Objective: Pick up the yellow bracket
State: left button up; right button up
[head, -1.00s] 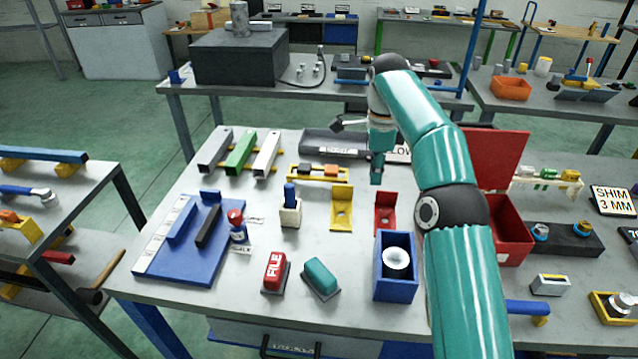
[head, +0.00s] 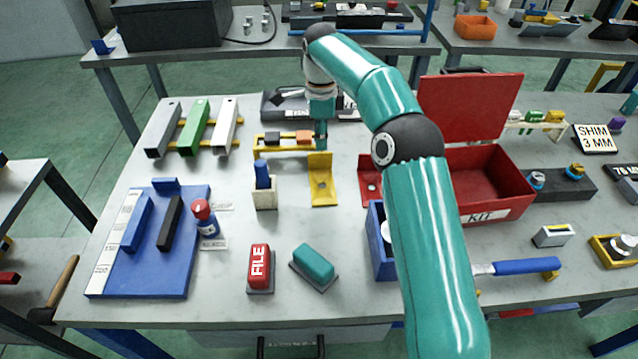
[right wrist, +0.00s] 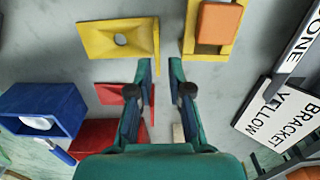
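The yellow bracket (head: 322,188) stands on the grey table in the head view, its holed base toward me and its upright plate at the back. In the right wrist view the yellow bracket (right wrist: 100,40) is at upper left, with its upright plate seen nearly edge-on. My right gripper (head: 321,145) is just above and behind that plate. In the right wrist view the right gripper (right wrist: 160,66) has its fingers apart, with the plate's edge lying near the gap between them. Whether it touches is unclear. My left gripper is in neither view.
A red bracket (head: 368,180) stands right of the yellow one, partly behind my arm. A red kit box (head: 500,205) and blue box (head: 378,255) are to the right. A dark labelled tray (head: 272,103) lies behind.

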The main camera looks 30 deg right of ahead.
aim_at(322, 168)
jog(key=shift+s+d+f, duration=0.1)
jog(key=shift+f, duration=1.75)
jog(key=shift+s+d+f, duration=0.1)
jog(key=shift+f, duration=1.75)
grip_shut()
jog(key=shift+r, duration=0.1)
